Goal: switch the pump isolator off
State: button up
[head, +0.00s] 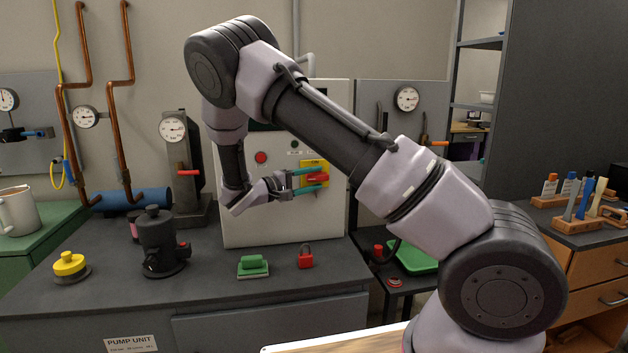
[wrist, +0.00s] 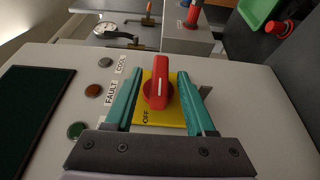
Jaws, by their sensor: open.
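The pump isolator is a red rotary handle (head: 319,178) on a yellow plate (head: 316,164), on the front of a pale cabinet (head: 285,218). In the wrist view the red handle (wrist: 157,84) sits between my two teal fingers, one along each side, with a gap showing on both sides. In the head view the handle lies roughly level, with one finger above it and one below. The word OFF shows on the yellow plate (wrist: 150,115) at its lower end in the wrist view. My gripper (head: 308,179) is open. Whether the fingertips reach fully past the handle is unclear.
A red button (head: 260,157) and a dark screen are on the same cabinet. A red padlock (head: 305,257) and a green block (head: 253,265) lie on the bench below. A black pump (head: 160,243) and a yellow-topped knob (head: 70,266) stand to the left.

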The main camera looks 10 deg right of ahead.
jog(key=v, duration=1)
jog(key=shift+a, duration=0.2)
jog(key=shift+s, duration=0.1)
dwell(0.9)
